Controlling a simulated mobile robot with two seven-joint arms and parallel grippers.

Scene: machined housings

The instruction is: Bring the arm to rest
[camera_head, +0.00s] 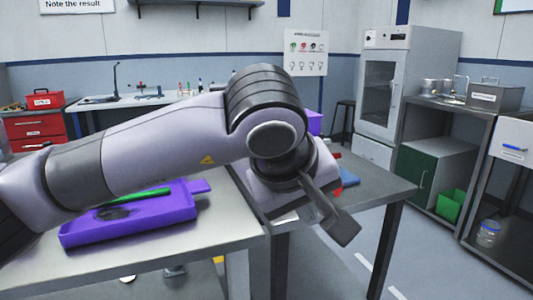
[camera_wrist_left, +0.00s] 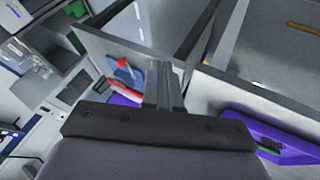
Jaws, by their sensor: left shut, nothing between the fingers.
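My left arm comes in from the left in the head view and reaches across the front of the tables. Its gripper (camera_head: 338,222) points down and to the right, past the front of the right-hand table. The gripper is shut, with nothing held. In the left wrist view the closed fingers (camera_wrist_left: 164,82) stand close together, with red and blue items beyond them. My right gripper is not in view.
A purple tray (camera_head: 130,227) with a green item lies on the near table (camera_head: 190,252), partly behind my arm. A second table (camera_head: 375,190) stands to the right. Open floor (camera_head: 335,265) lies in front of it. A glass-door cabinet (camera_head: 383,85) stands behind.

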